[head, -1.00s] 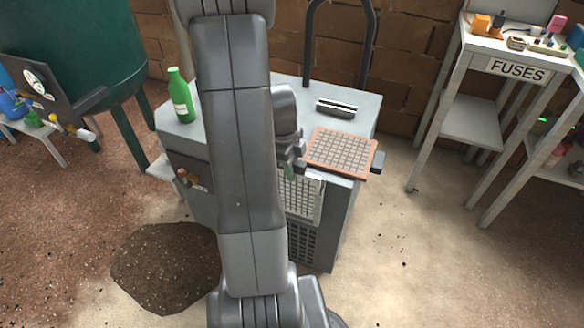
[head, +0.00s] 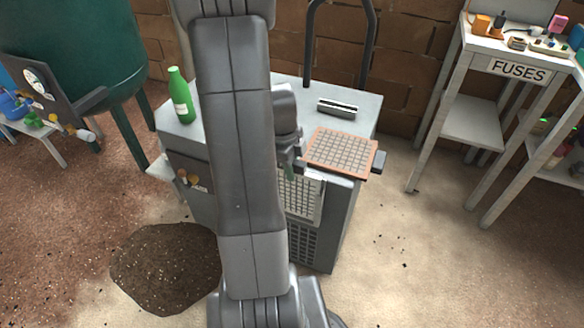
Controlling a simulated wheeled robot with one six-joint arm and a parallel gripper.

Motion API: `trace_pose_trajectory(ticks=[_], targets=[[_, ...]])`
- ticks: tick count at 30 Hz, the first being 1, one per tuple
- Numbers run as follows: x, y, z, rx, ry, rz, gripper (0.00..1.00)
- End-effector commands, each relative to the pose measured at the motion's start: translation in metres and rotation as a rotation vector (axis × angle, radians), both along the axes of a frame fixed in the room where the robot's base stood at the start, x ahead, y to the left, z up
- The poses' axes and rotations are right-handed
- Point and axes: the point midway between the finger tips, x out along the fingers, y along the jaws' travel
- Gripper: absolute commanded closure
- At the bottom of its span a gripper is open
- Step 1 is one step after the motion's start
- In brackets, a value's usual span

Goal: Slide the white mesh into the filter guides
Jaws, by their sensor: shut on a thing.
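The white mesh (head: 304,197) hangs roughly upright at the front of the grey cabinet (head: 341,222), above its dark vent grille. My gripper (head: 288,172) is shut on the mesh at its top edge, beside a small green part. My arm covers the mesh's left side and much of the cabinet front. The filter guides cannot be made out, and I cannot tell whether the mesh sits between them or in front of them.
An orange-framed mesh (head: 342,153) lies on the cabinet top at the right edge. A green bottle (head: 181,96) and a slotted grey piece (head: 338,107) also stand there. A dark stain (head: 165,268) marks the floor. The FUSES table (head: 517,71) is at the right.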

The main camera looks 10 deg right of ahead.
Motion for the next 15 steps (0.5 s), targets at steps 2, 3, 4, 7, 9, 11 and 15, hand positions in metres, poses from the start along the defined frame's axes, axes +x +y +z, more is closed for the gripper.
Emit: trace_pose_trajectory(ticks=[2, 3, 4, 7, 9, 11, 15], targets=[[0.0001, 0.0, -0.0006, 0.0, 0.0, 0.0, 1.0], [0.0001, 0.0, -0.0011, 0.0, 0.0, 0.0, 1.0], [0.0001, 0.0, -0.0017, 0.0, 0.0, 0.0, 1.0], [0.0001, -0.0001, -0.004, 0.0, 0.0, 0.0, 1.0], [0.0, 0.0, -0.0058, 0.0, 0.0, 0.0, 1.0], [0.0, 0.0, -0.0072, 0.0, 0.0, 0.0, 1.0], [-0.0002, 0.0, -0.006, 0.001, 0.001, 0.0, 1.0]])
